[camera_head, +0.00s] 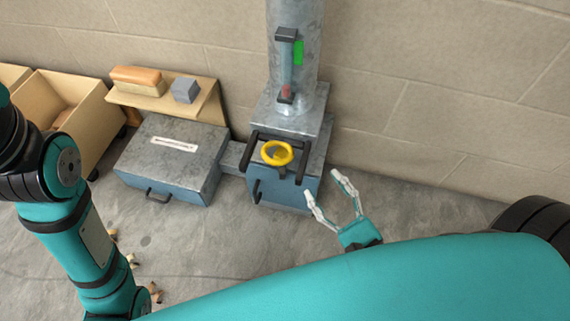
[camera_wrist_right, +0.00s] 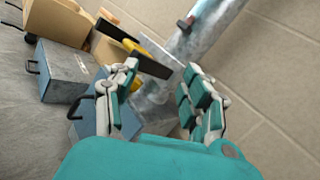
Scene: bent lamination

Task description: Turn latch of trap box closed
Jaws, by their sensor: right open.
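The trap box (camera_head: 285,186) is a blue and grey metal box at the foot of a metal pipe, near the middle of the head view. A yellow ring (camera_head: 277,153) sits on its top between dark bars. A dark handle-like latch (camera_head: 257,191) shows on its front face. My right gripper (camera_head: 322,182) is open and empty, just right of the box and apart from it.
A grey metal case (camera_head: 173,158) with a handle stands left of the box, joined by a short duct. Behind it, a wooden shelf (camera_head: 150,101) holds a brush and a grey block. Wooden bins (camera_head: 75,115) stand far left. Small pieces litter the floor. A brick wall (camera_head: 430,80) closes the back.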

